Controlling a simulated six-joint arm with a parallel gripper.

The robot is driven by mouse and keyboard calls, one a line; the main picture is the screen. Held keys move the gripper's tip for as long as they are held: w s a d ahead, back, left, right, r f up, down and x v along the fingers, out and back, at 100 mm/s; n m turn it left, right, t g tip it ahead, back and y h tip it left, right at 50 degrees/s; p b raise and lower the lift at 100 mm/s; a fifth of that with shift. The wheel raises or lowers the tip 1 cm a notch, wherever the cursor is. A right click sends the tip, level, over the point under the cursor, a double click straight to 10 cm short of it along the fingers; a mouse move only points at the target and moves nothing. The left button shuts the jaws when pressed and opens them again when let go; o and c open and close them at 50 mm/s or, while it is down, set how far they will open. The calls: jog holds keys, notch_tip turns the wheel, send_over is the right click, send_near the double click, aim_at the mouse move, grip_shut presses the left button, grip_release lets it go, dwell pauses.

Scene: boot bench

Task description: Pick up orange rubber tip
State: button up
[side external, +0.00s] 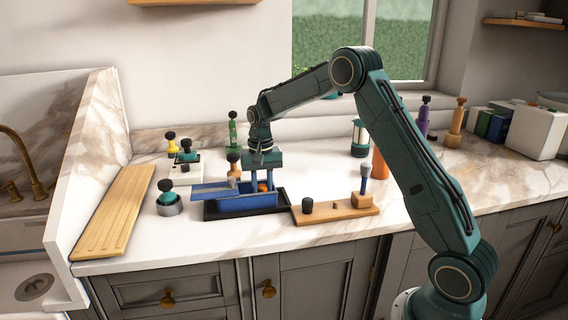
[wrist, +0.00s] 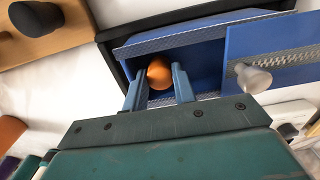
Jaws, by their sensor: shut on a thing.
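The orange rubber tip (wrist: 159,74) is a rounded orange piece between the two fingers of my gripper (wrist: 160,88) in the wrist view. My gripper is shut on it, inside the opening of a blue box (wrist: 205,72). In the side view my gripper (side external: 262,186) reaches down into the blue box (side external: 247,203), and a bit of the orange tip (side external: 263,187) shows between the fingers. I cannot tell whether the tip still touches the box floor.
The box stands in a black tray (side external: 212,216), its blue sliding lid (side external: 212,188) pushed left with a pale knob (wrist: 254,79) on it. A wooden block (side external: 335,211) with dark pegs is close on the right.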

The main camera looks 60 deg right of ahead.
aim_at(263, 185)
notch_tip(263, 185, up, 20)
jog(key=shift+f, duration=0.25)
dwell(0.3)
jog(key=shift+s+d+f, duration=0.1)
jog(key=shift+s, duration=0.05)
dwell(0.5)
jog(key=s+d+f, duration=0.3)
jog(key=s+f, duration=0.3)
jog(key=s, duration=0.3)
jog(key=s+d+f, duration=0.3)
jog(key=s+f, duration=0.3)
jog(key=s, duration=0.4)
jog(key=shift+s+d, duration=0.2)
jog(key=shift+d, duration=0.15)
jog(key=shift+f, duration=0.35)
jog(key=shift+f, duration=1.95)
jog(key=shift+f, duration=0.75)
dwell(0.7)
